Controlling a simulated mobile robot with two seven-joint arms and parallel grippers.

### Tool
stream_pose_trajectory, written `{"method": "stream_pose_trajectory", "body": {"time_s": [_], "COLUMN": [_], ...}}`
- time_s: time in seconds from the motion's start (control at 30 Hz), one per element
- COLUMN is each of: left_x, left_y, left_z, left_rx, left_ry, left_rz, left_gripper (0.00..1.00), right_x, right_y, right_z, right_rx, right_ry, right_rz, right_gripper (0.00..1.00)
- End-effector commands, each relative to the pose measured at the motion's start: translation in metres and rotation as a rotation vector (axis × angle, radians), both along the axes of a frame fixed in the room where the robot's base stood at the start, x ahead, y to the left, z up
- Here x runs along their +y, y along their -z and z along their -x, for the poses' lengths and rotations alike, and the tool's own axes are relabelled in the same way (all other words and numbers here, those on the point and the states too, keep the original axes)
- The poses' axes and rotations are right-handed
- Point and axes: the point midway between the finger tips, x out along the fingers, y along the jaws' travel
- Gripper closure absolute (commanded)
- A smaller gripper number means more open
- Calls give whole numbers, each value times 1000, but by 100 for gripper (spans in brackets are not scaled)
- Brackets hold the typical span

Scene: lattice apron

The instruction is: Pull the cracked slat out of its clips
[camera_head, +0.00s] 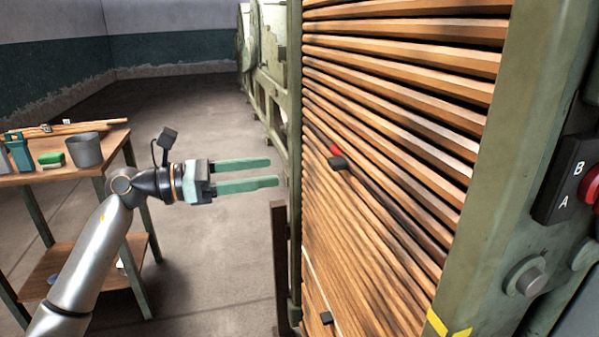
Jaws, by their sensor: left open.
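The lattice apron's wooden slats (400,68) run in a steep panel across the right half of the view, inside a green frame (512,140). A red mark (335,150) shows on the slats beside a small dark block (338,163). Another small dark block (326,318) sits low on the panel. I cannot make out a crack, or tell whether these blocks are clips. My left gripper (274,172) is open and empty, its two green fingers pointing right, to the left of the panel and apart from it. My right gripper is out of view.
A wooden table (35,178) at left carries a grey bucket (83,150), a green-topped brush or block (52,160) and teal items. A black box with a red button (590,185) is at the right edge. Floor between table and machine is clear.

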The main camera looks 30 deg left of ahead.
Motion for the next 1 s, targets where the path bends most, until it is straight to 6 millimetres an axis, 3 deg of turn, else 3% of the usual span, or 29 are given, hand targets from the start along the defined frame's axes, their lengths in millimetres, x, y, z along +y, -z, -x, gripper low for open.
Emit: {"method": "stream_pose_trajectory", "body": {"time_s": [0.6,1.0], "left_x": [-67,-80], "left_y": [-2,1], "left_z": [-74,-89], "left_rx": [2,4], "left_ry": [3,2], "left_rz": [11,9], "left_gripper": [22,22], "right_x": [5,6], "right_y": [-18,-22], "right_z": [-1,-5], "right_rx": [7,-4], "right_ry": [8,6], "right_rz": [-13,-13], "right_gripper": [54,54]}}
